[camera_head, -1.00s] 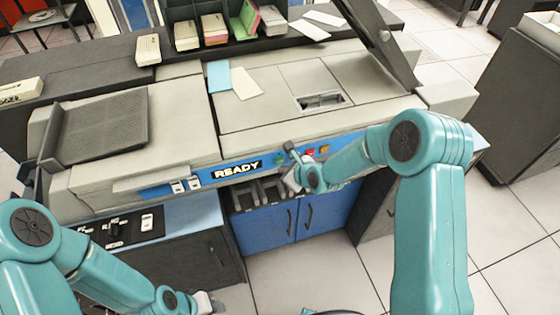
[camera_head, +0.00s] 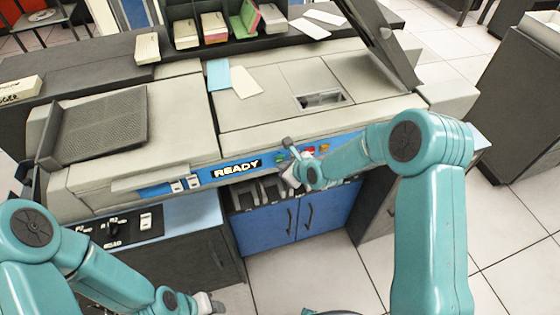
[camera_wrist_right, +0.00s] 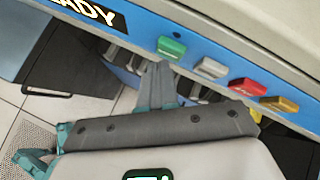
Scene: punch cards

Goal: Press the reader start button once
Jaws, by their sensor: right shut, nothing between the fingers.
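The card reader (camera_head: 265,110) has a blue front strip with a lit READY sign (camera_head: 236,168). Right of it are a green button (camera_head: 281,156), a red one (camera_head: 309,152) and a yellow one (camera_head: 324,148). The right wrist view shows green (camera_wrist_right: 172,47), white (camera_wrist_right: 210,68), red (camera_wrist_right: 247,86) and yellow (camera_wrist_right: 280,104) buttons in a row. No button lettering is readable. My right gripper (camera_head: 289,143) is shut and empty, its tips (camera_wrist_right: 157,67) just below and left of the green button; contact cannot be told. My left gripper (camera_head: 212,304) is low at the front, its jaws unclear.
A dark switch panel (camera_head: 110,228) is at the lower left. Blue cabinet doors (camera_head: 292,219) are below the strip. Loose cards (camera_head: 246,83) lie on the reader and card stacks (camera_head: 215,28) stand behind. Floor is clear in front.

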